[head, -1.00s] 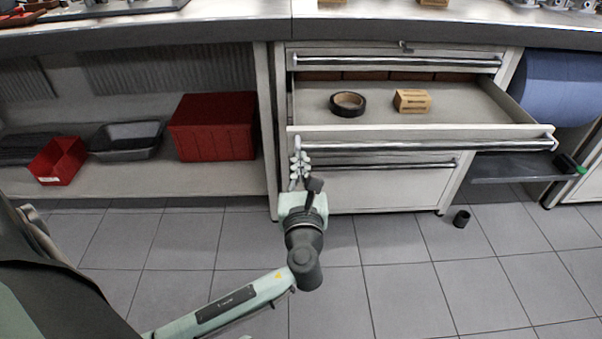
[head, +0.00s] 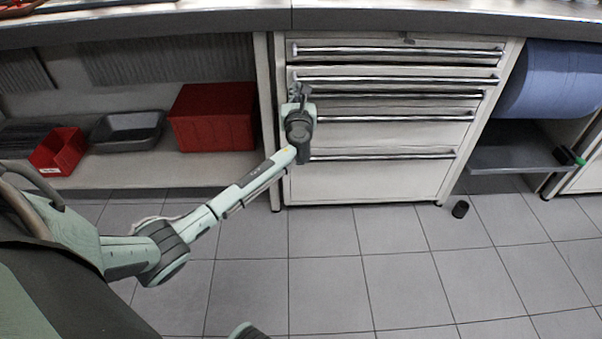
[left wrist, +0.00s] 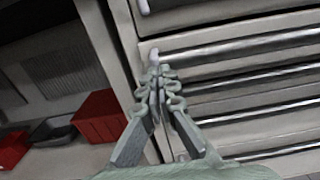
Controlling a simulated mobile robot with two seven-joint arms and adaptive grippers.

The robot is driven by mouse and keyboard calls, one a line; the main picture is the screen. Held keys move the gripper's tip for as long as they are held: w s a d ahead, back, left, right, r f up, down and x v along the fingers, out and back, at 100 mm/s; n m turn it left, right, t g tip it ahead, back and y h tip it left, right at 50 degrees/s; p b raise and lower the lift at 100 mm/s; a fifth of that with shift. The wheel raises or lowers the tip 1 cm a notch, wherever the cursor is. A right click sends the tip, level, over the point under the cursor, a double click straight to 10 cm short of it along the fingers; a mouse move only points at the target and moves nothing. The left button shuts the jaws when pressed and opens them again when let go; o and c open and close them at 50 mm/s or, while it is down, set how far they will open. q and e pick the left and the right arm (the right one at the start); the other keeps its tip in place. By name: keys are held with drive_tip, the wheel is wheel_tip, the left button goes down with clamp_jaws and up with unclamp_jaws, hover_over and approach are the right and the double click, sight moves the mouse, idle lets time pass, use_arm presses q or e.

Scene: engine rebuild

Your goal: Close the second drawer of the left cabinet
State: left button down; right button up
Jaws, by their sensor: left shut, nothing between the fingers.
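The left cabinet (head: 370,182) has a stack of drawers with long metal handles. Its second drawer (head: 395,72) is nearly in line with the top drawer. Its front seems to stand slightly proud of the drawers below, and its inside is hidden. My left gripper (head: 299,92) is shut and empty at the left end of that drawer's front. In the left wrist view, its closed fingertips (left wrist: 157,72) point at the left end of the drawer front (left wrist: 200,46); I cannot tell whether they touch. My right gripper is not in view.
Left of the cabinet, an open shelf holds a red box (head: 212,118), a grey tray (head: 127,130) and a red bin (head: 58,150). A blue roll (head: 550,82) is at right. The worktop (head: 400,22) overhangs above.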

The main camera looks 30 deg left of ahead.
use_arm(q)
drive_tip(key=x, duration=0.3)
drive_tip(key=shift+w+a+b, duration=0.1)
drive_tip(key=shift+w+b, duration=0.1)
drive_tip(key=shift+b, duration=0.2)
drive_tip(key=shift+w+a+r, duration=0.1)
drive_tip(key=shift+r, duration=0.1)
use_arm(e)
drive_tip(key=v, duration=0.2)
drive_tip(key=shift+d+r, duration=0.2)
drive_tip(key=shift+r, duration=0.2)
use_arm(q)
drive_tip(key=shift+a+r, duration=0.1)
drive_tip(key=shift+r, duration=0.05)
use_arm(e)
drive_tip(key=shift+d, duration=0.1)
